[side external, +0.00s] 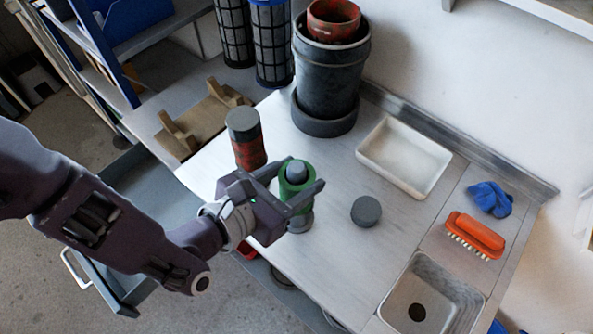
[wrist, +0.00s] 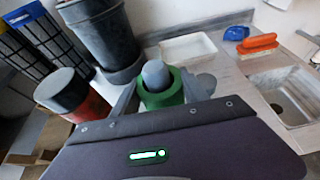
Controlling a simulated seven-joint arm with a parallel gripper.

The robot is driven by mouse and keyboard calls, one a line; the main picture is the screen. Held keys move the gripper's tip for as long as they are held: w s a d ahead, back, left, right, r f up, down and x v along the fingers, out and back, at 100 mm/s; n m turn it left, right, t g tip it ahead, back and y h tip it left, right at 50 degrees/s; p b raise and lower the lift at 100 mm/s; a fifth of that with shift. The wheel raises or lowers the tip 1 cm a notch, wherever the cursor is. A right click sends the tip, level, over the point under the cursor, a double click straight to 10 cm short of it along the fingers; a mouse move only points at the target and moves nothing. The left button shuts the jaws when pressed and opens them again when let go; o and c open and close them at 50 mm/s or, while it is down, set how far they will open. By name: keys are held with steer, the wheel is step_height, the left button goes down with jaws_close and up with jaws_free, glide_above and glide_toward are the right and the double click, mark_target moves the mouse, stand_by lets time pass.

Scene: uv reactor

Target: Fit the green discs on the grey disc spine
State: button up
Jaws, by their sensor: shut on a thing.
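The grey disc spine (side external: 297,169) stands upright on the worktop, its rounded tip poking up through a green disc. Its tip also shows in the wrist view (wrist: 155,74). The green disc (side external: 296,187) is around the spine, and its ring shows in the wrist view (wrist: 172,98). A grey lower part of the spine shows beneath the green. My gripper (side external: 306,172) is shut on the green disc, one finger on each side. I cannot tell whether the green is one disc or several stacked. My gripper hides part of it.
A red can with a grey top (side external: 247,148) stands close behind my gripper. A round grey lid (side external: 366,211) lies to the right. A white tray (side external: 434,180), orange brush (side external: 474,234), blue cloth (side external: 490,198), sink (side external: 440,272) and dark bucket (side external: 329,83) stand around. Bare worktop lies between.

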steer(key=shift+f, duration=0.1)
steer(key=o, duration=1.4)
steer(key=shift+o, duration=0.2)
steer(key=v, duration=0.7)
